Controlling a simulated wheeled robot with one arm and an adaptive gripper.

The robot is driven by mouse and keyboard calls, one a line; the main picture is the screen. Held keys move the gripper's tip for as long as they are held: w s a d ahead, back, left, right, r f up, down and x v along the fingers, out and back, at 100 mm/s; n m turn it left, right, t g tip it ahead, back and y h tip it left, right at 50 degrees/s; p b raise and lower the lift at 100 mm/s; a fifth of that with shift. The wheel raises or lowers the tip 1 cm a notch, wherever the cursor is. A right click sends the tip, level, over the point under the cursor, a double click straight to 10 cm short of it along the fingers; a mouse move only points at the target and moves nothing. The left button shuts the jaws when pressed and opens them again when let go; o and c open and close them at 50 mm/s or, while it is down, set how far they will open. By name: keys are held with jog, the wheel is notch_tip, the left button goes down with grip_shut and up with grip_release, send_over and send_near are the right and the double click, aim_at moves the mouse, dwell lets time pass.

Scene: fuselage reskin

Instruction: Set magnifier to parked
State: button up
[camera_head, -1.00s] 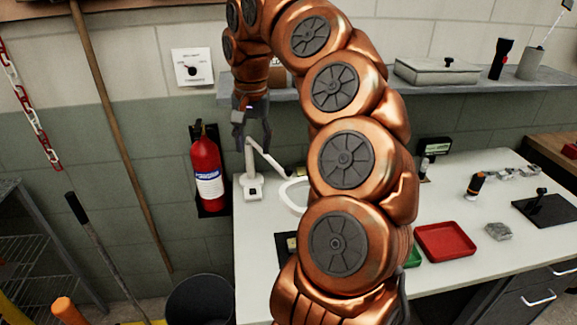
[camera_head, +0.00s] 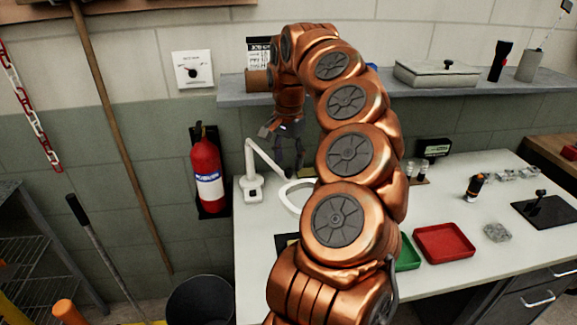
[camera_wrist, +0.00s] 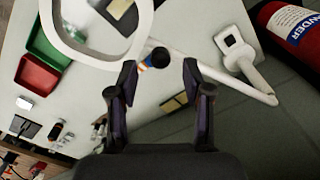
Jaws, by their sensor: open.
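The magnifier is a white lamp on the bench's left end. Its base (camera_head: 253,187) stands near the wall, its jointed arm (camera_head: 262,155) rises and bends down to the right, and its ring head (camera_head: 290,197) hangs over the bench, partly hidden by my arm. In the wrist view the ring head (camera_wrist: 140,45) is at upper left, the arm (camera_wrist: 225,78) crosses behind the fingers, and the base (camera_wrist: 240,55) is at right. My gripper (camera_head: 290,160) is open and empty, above the magnifier near its arm; its fingers (camera_wrist: 155,85) straddle a dark knob with an orange and blue band.
A red fire extinguisher (camera_head: 207,175) hangs on the wall left of the bench. A shelf (camera_head: 430,92) runs above the bench. A red tray (camera_head: 444,243) and a green tray (camera_head: 407,254) lie on the bench (camera_head: 470,275). A black bin (camera_head: 200,302) stands on the floor.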

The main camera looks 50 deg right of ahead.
jog(key=shift+f, duration=1.5)
grip_shut()
